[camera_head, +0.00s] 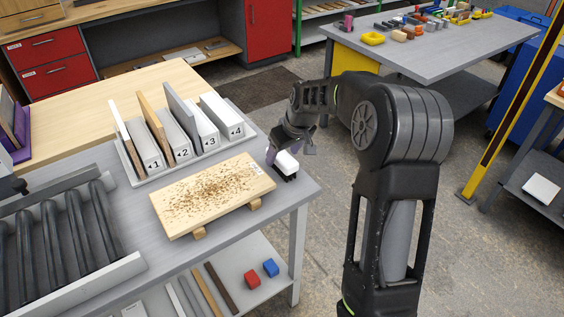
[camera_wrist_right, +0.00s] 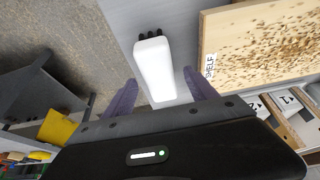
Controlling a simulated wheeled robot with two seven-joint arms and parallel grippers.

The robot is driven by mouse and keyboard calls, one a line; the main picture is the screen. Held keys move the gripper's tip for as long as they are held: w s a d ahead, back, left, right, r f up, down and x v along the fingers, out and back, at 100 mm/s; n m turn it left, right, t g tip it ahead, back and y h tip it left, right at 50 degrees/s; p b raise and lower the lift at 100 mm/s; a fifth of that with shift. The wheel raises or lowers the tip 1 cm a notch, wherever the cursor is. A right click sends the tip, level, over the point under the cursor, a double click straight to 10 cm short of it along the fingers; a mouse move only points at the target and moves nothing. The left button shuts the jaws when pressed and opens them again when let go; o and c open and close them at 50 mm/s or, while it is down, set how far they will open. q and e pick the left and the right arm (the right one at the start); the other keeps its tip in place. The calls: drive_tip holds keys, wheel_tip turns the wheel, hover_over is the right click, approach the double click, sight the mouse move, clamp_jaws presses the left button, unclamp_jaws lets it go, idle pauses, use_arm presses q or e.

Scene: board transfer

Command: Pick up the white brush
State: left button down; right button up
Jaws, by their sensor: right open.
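The white brush (camera_head: 286,164) with dark bristles is at the right end of the grey table, just right of the wooden board. In the right wrist view the brush (camera_wrist_right: 154,66) is a white block with its black bristles at the far end. My right gripper (camera_wrist_right: 161,77) is open, its two purple fingers on either side of the brush's near part with gaps visible. In the head view the right gripper (camera_head: 289,151) hangs over the brush and partly covers it. I cannot tell the exact height between fingers and table.
A wooden board (camera_head: 213,194) covered in brown crumbs lies on supports left of the brush. Behind it stands a rack (camera_head: 136,172) with numbered slots holding upright boards. Rollers (camera_head: 52,239) are at the left. The table's right edge is close to the brush.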

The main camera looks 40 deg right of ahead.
sight(280, 160)
drive_tip(key=p+x, duration=0.1)
drive_tip(key=x, duration=0.3)
drive_tip(key=shift+w+f, duration=0.15)
drive_tip(key=shift+f, duration=0.2)
drive_tip(key=shift+c, duration=0.4)
clamp_jaws()
idle(0.4)
